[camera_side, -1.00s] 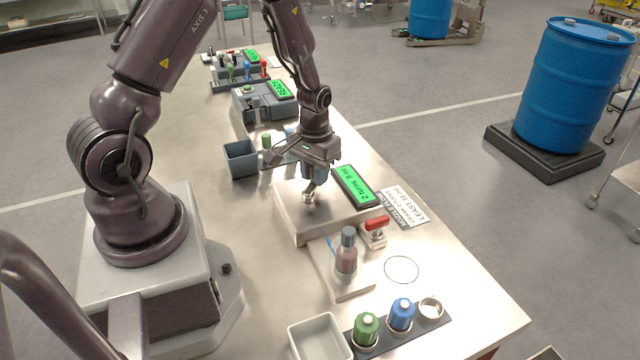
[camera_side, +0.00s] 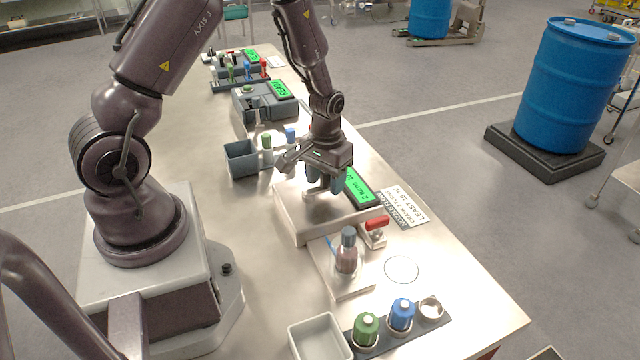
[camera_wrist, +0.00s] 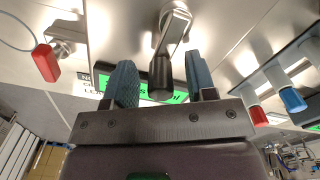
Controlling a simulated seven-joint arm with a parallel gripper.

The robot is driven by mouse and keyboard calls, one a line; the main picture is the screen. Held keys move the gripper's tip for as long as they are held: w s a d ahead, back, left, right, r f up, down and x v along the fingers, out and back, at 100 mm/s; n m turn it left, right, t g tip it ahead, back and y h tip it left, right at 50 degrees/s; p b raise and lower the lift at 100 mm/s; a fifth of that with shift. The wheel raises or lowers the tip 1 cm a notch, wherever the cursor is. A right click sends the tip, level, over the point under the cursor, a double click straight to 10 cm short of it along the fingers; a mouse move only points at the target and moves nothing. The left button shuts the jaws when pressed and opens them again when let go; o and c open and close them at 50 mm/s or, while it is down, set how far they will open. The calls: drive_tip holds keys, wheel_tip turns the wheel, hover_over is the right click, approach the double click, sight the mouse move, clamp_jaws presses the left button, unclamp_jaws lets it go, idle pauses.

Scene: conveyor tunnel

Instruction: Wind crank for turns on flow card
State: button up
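The crank (camera_wrist: 177,27) is a metal arm with a dark knob (camera_wrist: 160,74) at its end, in the wrist view. My gripper (camera_wrist: 160,75) is open, with one blue-grey finger on each side of the knob and a visible gap to both. In the side view my gripper (camera_side: 324,190) is over the pale crank housing (camera_side: 297,219) and hides the crank. The green display (camera_side: 359,188) on the housing reads "2 turns", its rest partly covered. The flow card (camera_side: 406,206) lies behind the housing, with lines about crank turns and "LEAST", partly legible.
A red-handled valve (camera_side: 376,224) and a bottle with a grey cap (camera_side: 347,253) stand in front of the housing. Green (camera_side: 366,329) and blue (camera_side: 401,314) bottles sit in a rack near the front edge. A grey bin (camera_side: 241,159) is at the left.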

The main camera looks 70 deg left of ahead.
drive_tip(key=shift+r, duration=3.55)
drive_tip(key=shift+s+d+f, duration=0.1)
drive_tip(key=shift+s+d, duration=0.05)
drive_tip(key=shift+s, duration=0.2)
drive_tip(key=s+d+r+m+t, duration=0.2)
drive_tip(key=s+d+r, duration=0.1)
drive_tip(key=r, duration=0.4)
drive_tip(key=s+d+r+m+t, duration=0.1)
drive_tip(key=s+d+r+m, duration=0.1)
drive_tip(key=s+d+r, duration=0.2)
drive_tip(key=s+d+r+m+t, duration=0.2)
drive_tip(key=s+d+r, duration=0.2)
drive_tip(key=r, duration=0.6)
drive_tip(key=shift+s+r+t, duration=0.3)
drive_tip(key=shift+s+r, duration=0.1)
drive_tip(key=shift+s, duration=0.45)
